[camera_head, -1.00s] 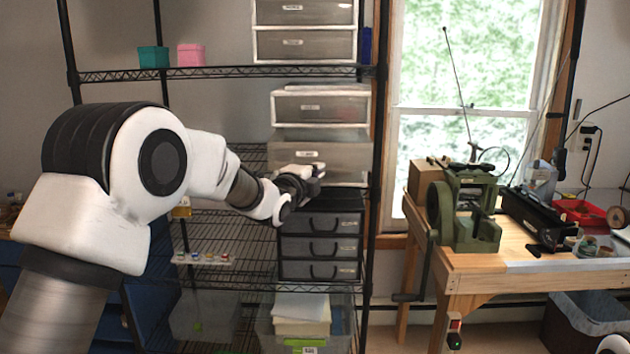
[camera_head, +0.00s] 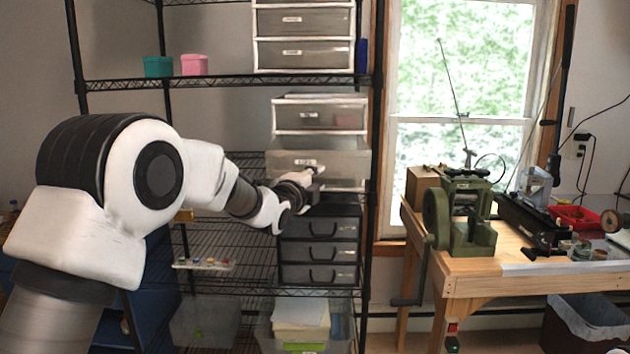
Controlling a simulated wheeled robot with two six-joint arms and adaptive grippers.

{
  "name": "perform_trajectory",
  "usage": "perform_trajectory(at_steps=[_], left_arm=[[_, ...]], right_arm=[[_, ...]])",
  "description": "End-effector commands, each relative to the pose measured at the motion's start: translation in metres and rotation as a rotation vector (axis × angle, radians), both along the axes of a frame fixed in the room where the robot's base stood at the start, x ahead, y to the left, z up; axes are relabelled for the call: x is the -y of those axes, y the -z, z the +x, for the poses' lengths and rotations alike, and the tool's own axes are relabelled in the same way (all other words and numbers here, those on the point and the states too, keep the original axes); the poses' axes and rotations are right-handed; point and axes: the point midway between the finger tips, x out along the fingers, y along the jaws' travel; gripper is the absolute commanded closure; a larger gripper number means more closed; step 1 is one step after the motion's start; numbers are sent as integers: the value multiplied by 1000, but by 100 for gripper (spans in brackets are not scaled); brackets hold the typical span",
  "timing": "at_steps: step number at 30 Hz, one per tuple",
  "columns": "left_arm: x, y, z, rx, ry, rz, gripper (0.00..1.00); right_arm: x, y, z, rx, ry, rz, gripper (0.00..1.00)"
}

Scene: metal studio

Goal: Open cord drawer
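A white-framed drawer unit with translucent grey fronts stands on the middle shelf. Its upper drawer (camera_head: 345,115) looks shut. Its lower drawer (camera_head: 347,163) stands out a little toward me, its front wider than the one above. The labels are too small to read, so I cannot tell by name which is the cord drawer. My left gripper (camera_head: 311,178) is at the front of this lower drawer, near its middle, and covers part of the front. Its fingers are too small and hidden to show whether they grip the handle.
A black three-drawer unit (camera_head: 320,250) stands just below, and another white-framed unit (camera_head: 303,53) is above. A black shelf post (camera_head: 375,200) rises close on the right. A wooden workbench (camera_head: 490,283) with a green machine (camera_head: 468,218) stands further right.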

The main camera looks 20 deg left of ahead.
Motion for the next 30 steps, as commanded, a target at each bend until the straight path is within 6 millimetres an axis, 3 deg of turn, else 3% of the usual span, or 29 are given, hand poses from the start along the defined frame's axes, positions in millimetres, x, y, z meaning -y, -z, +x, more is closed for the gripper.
perform_trajectory(at_steps=[7, 15, 21, 30], left_arm=[[-2, -1, -13, 0, -1, -1, 68], [-9, -1, -80, 0, 0, -2, 68], [-12, 0, -114, 0, 0, 0, 68], [-12, 0, -119, 0, 1, 1, 68]], right_arm=[[0, 0, 0, 0, 0, 0, 100], [0, 0, 0, 0, 0, 0, 100], [0, 0, 0, 0, 0, 0, 100], [0, 0, 0, 0, 0, 0, 100]])
